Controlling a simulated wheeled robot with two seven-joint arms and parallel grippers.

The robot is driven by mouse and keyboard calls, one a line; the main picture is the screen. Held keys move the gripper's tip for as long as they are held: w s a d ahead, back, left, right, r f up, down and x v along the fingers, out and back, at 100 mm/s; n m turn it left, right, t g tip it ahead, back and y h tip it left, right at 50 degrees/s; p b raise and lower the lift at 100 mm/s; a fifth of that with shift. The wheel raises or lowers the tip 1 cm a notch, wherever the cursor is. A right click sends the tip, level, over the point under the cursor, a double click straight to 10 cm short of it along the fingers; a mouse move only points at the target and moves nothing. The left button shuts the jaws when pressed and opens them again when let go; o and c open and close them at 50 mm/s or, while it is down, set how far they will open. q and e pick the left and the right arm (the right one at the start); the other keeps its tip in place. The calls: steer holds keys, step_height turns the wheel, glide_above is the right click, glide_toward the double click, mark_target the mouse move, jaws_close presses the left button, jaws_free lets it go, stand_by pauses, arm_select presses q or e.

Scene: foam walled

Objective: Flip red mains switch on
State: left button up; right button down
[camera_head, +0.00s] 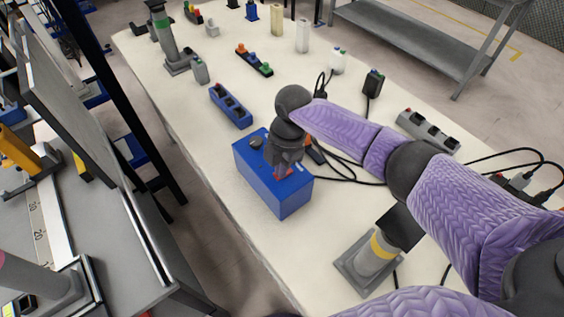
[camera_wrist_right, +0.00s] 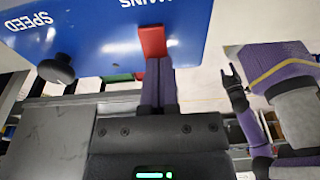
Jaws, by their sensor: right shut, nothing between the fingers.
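A blue box (camera_head: 272,195) stands on the cream table, with a dark knob (camera_head: 256,141) on its top. In the right wrist view, its blue face (camera_wrist_right: 100,30) carries the words SPEED and MAINS upside down, and the knob (camera_wrist_right: 57,68) is at left.
A blue holder (camera_head: 231,106) sits beyond the box. A grey power strip (camera_head: 428,131) and black cables lie to the right. A grey stand with a yellow band (camera_head: 372,259) is nearer. The table's left edge is close to the box.

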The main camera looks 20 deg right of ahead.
steer(key=shift+s+a+p, duration=0.1)
steer(key=shift+p, duration=0.25)
steer(key=shift+f, duration=0.15)
steer(key=shift+d, duration=0.3)
steer(key=shift+w+d, duration=0.35)
steer(key=shift+d, duration=0.2)
arm_select(q)
steer(key=shift+a+r, duration=0.2)
steer(key=shift+a, duration=0.15)
steer(key=shift+d, duration=0.1)
